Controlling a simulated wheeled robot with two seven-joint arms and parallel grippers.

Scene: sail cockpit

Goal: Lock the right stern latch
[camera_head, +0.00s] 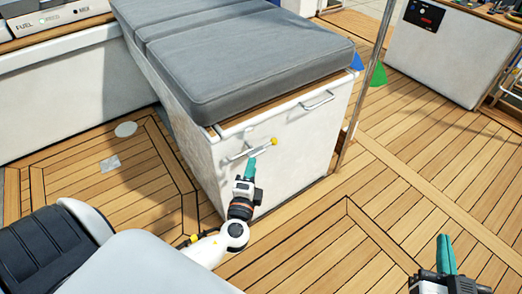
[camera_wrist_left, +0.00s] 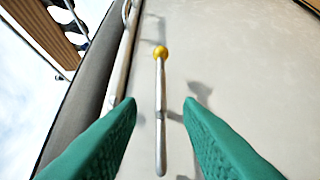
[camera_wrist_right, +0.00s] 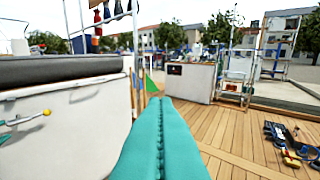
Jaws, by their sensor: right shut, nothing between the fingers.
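The latch (camera_head: 262,147) is a thin metal rod with a yellow knob on the white end face of the cushioned box. In the head view it lies nearly level, with its knob at the right. My left gripper (camera_head: 252,165) is just in front of the rod. In the left wrist view its green fingers (camera_wrist_left: 160,108) are open, and the rod (camera_wrist_left: 160,120) appears in the gap, touching neither finger; its depth is unclear. The latch also shows in the right wrist view (camera_wrist_right: 28,119). My right gripper (camera_head: 446,255) is shut and empty, low at the right, away from the box.
A metal handle (camera_head: 316,101) sits above the latch, under the grey cushion (camera_head: 235,75). A vertical metal pole (camera_head: 366,85) stands right of the box. Wooden deck (camera_head: 330,235) in front is open. Tools (camera_wrist_right: 290,143) lie at right.

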